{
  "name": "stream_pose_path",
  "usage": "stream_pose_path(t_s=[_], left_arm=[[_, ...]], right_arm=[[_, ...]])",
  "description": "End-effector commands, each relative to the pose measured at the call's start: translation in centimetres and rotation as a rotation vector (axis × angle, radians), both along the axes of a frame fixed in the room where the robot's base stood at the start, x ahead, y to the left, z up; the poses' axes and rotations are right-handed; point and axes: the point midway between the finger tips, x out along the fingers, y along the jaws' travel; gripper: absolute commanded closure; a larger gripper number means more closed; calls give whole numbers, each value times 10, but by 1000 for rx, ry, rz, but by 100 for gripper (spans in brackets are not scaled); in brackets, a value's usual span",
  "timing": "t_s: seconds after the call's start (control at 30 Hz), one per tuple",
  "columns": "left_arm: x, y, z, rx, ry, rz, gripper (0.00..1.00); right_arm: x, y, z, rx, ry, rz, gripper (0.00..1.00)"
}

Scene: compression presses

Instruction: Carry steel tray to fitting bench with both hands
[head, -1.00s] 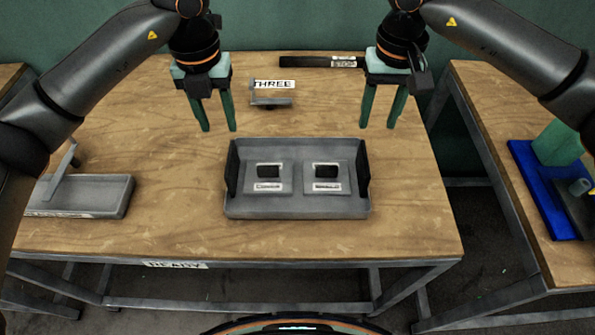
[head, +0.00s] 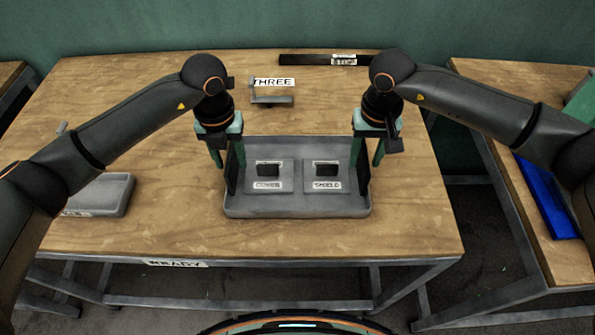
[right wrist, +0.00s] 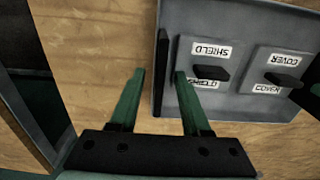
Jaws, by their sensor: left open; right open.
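The grey steel tray (head: 297,208) lies on the wooden bench marked READY. It holds two plates with dark knobs, labelled COVER (head: 268,176) and SHIELD (head: 326,175). My left gripper (head: 228,162) is open at the tray's left side, close to its dark side handle. My right gripper (head: 367,160) is open at the tray's right side. In the right wrist view, its two green fingers (right wrist: 158,90) are apart, with the tray's dark side handle (right wrist: 165,88) showing between their tips. I cannot tell whether the fingers touch the tray.
A second grey tray (head: 103,195) lies at the bench's left, partly behind my left arm. A stand labelled THREE (head: 272,99) and a dark bar (head: 318,59) are at the back. A second bench (head: 557,255) at right, across a floor gap, bears a blue mat (head: 545,200).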

Motion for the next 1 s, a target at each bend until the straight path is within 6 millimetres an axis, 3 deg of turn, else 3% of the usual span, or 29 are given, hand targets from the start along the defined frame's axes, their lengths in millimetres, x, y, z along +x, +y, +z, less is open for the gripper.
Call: stream_pose_path(t_s=[0.23, 0.63, 1.0], left_arm=[[0, 0, 0, 0, 1, 0, 54], [0, 0, 0, 0, 1, 0, 99], [0, 0, 0, 0, 1, 0, 100]], right_arm=[[0, 0, 0, 0, 0, 0, 54], [0, 0, 0, 0, 0, -1, 99], [0, 0, 0, 0, 0, -1, 100]])
